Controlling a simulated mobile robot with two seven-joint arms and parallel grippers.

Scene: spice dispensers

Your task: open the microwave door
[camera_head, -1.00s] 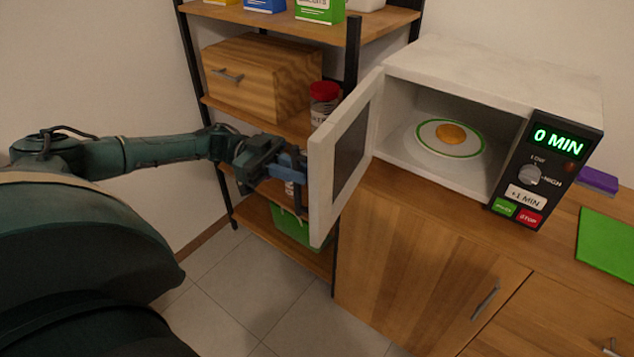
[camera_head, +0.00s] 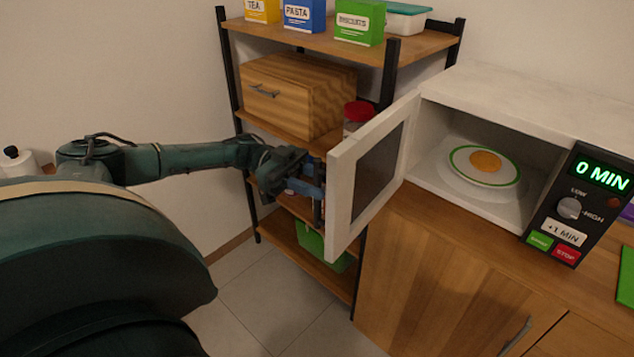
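The white microwave (camera_head: 515,102) stands on a wooden counter, with its cavity exposed. Its door (camera_head: 343,190) is swung wide open to the left and juts out past the counter front. A plate with a green rim (camera_head: 490,177) and a round orange item on it lies inside. My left gripper (camera_head: 318,190) is at the outer side of the door, near its free edge. The door hides the fingertips, so I cannot tell whether they touch it or are closed. My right gripper is out of view.
A shelf rack (camera_head: 310,28) with boxes on top stands left of the microwave. A wooden drawer box (camera_head: 290,95) and a red-lidded jar (camera_head: 357,113) sit on its middle shelf, behind the door. A green bin (camera_head: 312,243) is below. Floor in front is clear.

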